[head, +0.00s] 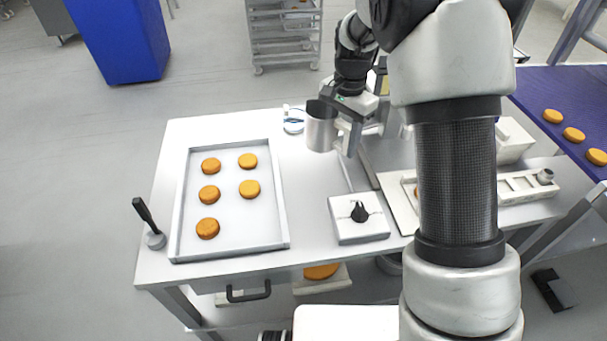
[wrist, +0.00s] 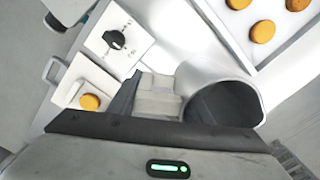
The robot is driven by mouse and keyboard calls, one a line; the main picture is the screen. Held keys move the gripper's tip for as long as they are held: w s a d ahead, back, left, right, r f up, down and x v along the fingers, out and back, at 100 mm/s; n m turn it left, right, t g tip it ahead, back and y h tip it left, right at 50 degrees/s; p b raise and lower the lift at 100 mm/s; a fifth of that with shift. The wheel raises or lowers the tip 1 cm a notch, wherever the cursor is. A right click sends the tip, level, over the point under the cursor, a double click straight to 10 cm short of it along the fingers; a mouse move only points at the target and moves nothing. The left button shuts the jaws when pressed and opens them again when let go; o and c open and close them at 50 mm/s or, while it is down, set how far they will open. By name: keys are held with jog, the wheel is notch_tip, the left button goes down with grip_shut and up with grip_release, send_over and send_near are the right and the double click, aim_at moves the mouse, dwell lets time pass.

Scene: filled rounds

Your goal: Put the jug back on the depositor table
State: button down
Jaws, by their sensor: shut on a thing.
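The jug (head: 321,130) is a metal cylinder, held in my gripper (head: 345,135) above the back middle of the white depositor table (head: 300,170). In the head view it looks upright and seems to be above the surface, though the gap is hard to judge. In the wrist view the jug (wrist: 225,97) shows its dark open mouth to the right of the fingers. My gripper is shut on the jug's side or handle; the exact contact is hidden. Part of the table's right side is hidden behind my arm.
A tray (head: 283,215) with several orange rounds lies on the table's left. A control box with a black knob (head: 359,211) stands at the front middle. A blue conveyor (head: 560,95) with rounds is at right. Bare table lies between tray and box.

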aim_at(315, 141)
jog(key=w+a+f+m+b, duration=0.1)
jog(key=a+m+b, duration=0.1)
jog(key=w+a+f+m+b, duration=0.3)
jog(key=w+a+m+b, duration=0.1)
jog(key=b, duration=0.1)
jog(key=shift+a+f+m, duration=0.1)
jog(key=shift+f+m, duration=0.2)
jog(key=shift+a+f, duration=0.1)
jog(key=shift+f, duration=0.1)
notch_tip(315, 141, down, 10)
jog(key=shift+w+r+b, duration=0.1)
jog(key=shift+r+b, duration=0.15)
jog(key=shift+b, duration=0.85)
jog(key=shift+f, duration=0.2)
jog(key=c, duration=0.9)
grip_release()
jog(key=shift+r, duration=0.15)
